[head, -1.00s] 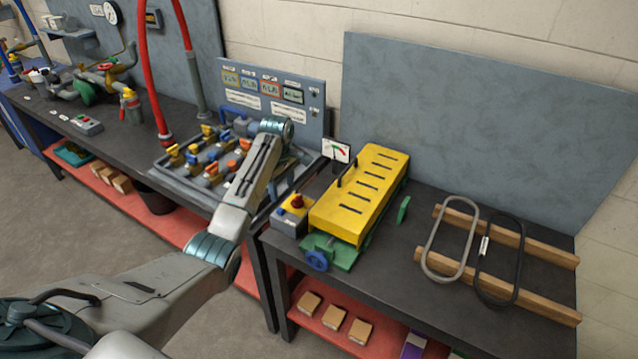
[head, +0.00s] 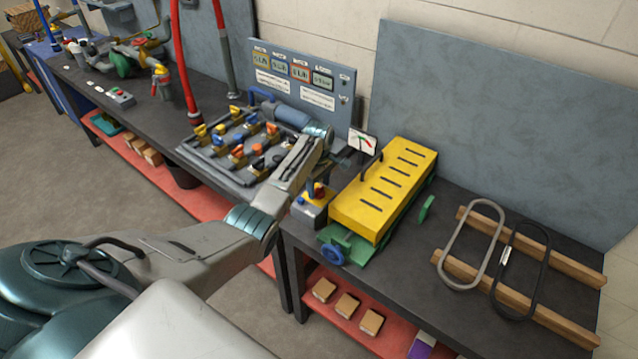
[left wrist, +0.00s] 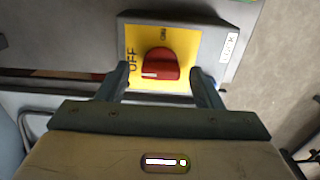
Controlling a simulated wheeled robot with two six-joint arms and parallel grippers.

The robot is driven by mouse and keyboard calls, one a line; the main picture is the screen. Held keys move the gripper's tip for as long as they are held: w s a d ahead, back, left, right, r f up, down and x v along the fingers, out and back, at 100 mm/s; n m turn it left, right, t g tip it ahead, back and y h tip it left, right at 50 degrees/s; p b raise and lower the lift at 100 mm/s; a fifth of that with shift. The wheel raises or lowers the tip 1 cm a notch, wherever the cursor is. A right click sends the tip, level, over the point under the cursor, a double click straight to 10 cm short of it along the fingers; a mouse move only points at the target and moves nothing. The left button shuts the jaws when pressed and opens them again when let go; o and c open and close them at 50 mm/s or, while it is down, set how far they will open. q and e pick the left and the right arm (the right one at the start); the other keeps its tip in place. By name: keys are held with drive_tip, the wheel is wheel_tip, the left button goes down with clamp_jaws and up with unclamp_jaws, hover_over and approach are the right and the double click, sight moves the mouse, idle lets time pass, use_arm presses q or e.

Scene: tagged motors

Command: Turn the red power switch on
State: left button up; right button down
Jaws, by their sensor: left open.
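The red power switch (head: 318,189) sits on a yellow plate on a small grey box (head: 311,211), beside the yellow-topped machine. In the left wrist view the red knob (left wrist: 159,64) lies between the fingertips, with OFF printed at its left and ON above it. I cannot tell for sure which mark the knob points at. My left gripper (left wrist: 160,70) is open, with one finger on each side of the knob and a gap on both sides. In the head view the left gripper (head: 325,178) is at the switch and partly covers it.
The yellow-topped machine (head: 385,190) with a green base stands close on the right of the switch box. Two belt loops (head: 472,255) rest on wooden rails at the right.

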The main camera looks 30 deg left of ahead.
use_arm(q)
drive_tip(key=shift+f, duration=0.1)
drive_tip(key=shift+c, duration=0.7)
drive_tip(key=c, duration=0.9)
drive_tip(key=shift+o, duration=0.2)
use_arm(e)
drive_tip(key=shift+s+d+r, duration=0.1)
drive_tip(key=shift+s+d, duration=0.15)
drive_tip(key=shift+s, duration=0.25)
